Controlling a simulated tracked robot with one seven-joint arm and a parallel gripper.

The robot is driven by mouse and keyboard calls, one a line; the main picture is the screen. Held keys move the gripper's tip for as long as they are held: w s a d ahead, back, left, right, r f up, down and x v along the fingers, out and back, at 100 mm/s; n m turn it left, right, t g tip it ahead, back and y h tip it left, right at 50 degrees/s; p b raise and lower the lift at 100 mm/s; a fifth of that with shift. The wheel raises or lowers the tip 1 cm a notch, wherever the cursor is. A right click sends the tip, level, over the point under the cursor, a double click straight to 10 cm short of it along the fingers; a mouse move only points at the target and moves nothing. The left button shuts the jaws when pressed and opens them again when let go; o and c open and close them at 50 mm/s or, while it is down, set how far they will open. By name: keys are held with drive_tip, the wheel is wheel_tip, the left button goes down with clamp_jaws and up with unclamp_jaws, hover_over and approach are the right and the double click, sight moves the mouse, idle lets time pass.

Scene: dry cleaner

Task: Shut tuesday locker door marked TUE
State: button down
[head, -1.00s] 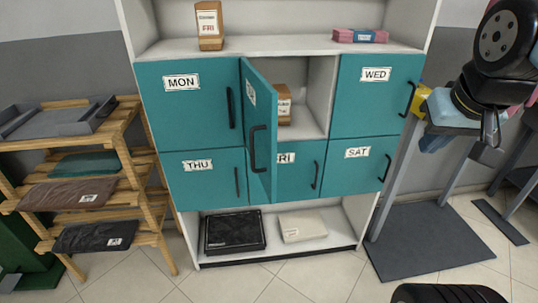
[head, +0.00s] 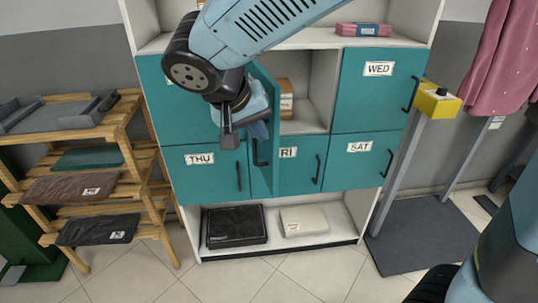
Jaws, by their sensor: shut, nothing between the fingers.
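The teal locker door (head: 262,176) of the top middle compartment stands open, swung out toward me from its left side. Its label is hidden behind my arm, and only the lower part of its black handle shows. The open compartment (head: 312,105) holds a brown package (head: 286,100). My gripper (head: 228,138) is shut and empty, pointing down. In the picture it lies just left of the open door, over the lower part of the MON door. I cannot tell whether it touches the open door.
The WED door (head: 375,92), THU door (head: 203,175) and SAT door (head: 358,162) are shut. A wooden rack (head: 128,155) with folded garments stands left. A yellow box on a post (head: 436,101) stands right. Tiled floor lies in front.

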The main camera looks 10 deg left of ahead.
drive_tip(key=s+a+f+t, duration=0.1)
drive_tip(key=s+a+f, duration=0.1)
drive_tip(key=a, duration=0.4)
approach(271, 161)
wheel_tip(271, 161, down, 4)
drive_tip(key=w, duration=0.2)
drive_tip(key=shift+w+d+f+n, duration=0.1)
drive_tip(key=shift+w+d+n, duration=0.2)
drive_tip(key=shift+d, duration=0.35)
